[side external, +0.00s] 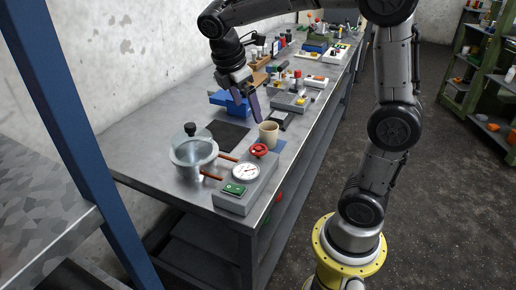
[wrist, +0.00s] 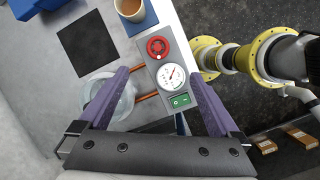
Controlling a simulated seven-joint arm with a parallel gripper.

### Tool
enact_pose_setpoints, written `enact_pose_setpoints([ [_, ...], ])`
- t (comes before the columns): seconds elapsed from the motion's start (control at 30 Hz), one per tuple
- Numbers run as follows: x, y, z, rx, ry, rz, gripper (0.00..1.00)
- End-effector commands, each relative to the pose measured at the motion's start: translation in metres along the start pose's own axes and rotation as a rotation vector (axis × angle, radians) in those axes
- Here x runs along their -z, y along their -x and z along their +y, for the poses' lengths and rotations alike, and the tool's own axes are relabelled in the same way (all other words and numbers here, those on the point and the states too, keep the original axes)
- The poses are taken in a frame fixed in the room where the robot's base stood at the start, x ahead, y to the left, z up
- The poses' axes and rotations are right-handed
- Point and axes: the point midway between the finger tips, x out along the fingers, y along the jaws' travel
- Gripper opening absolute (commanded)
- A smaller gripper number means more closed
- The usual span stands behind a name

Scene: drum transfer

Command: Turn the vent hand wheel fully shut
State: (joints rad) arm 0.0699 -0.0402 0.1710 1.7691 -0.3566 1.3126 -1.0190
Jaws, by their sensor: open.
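The red vent hand wheel (side external: 259,150) sits on top of a grey control box (side external: 233,203) near the table's front edge. In the wrist view the red wheel (wrist: 158,47) lies at the top of the box, above a round white gauge (wrist: 171,76) and a green switch panel (wrist: 180,100). My gripper (side external: 247,107) is open and empty, above the table and behind the wheel in the side view. In the wrist view its purple fingers (wrist: 163,97) are spread wide either side of the box, apart from the wheel. How far the wheel is turned cannot be told.
A glass-walled pot (side external: 193,158) with a black knob joins the box by two copper pipes. A tan cup (side external: 268,134) stands on a blue mat close behind the wheel. A dark square mat (side external: 227,135) lies flat. Blue and grey devices crowd further back.

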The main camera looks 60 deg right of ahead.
Motion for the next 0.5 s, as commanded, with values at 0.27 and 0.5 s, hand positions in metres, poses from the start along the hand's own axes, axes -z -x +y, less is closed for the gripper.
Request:
enact_pose_setpoints([
  [0.27,0.014,-0.040,0.019,0.098,0.021,-0.060,0.98],
  [0.5,0.012,-0.066,0.016,0.105,0.019,-0.062,0.98],
])
